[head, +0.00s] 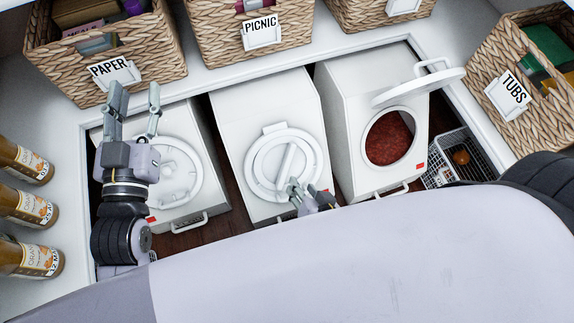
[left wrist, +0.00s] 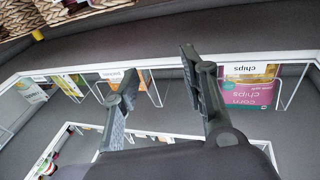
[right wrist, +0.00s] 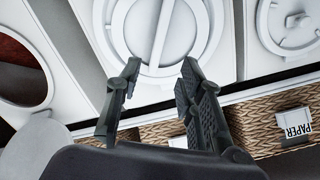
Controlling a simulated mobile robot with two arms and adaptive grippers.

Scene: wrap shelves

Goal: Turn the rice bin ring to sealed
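Three white bins stand side by side in the recess; no rice label is readable. The middle bin (head: 262,100) has a shut round lid with a ring (head: 251,170) and a straight raised bar (head: 287,163). My right gripper (head: 296,186) is at the near edge of this ring. In the right wrist view its open fingers (right wrist: 158,70) point at the ring, the bar (right wrist: 161,35) beyond and between the tips; contact is unclear. The left bin (head: 186,120) has a shut round lid (head: 185,190). My left gripper (head: 135,103) is open and empty above its left side.
The right bin (head: 345,90) stands open, lid (head: 425,88) tilted up, reddish-brown contents inside. Baskets labelled PAPER (head: 65,75), PICNIC (head: 215,50) and TUBS (head: 480,75) line the edges. Orange bottles (head: 30,205) stand left; a wire basket (head: 440,150) sits right.

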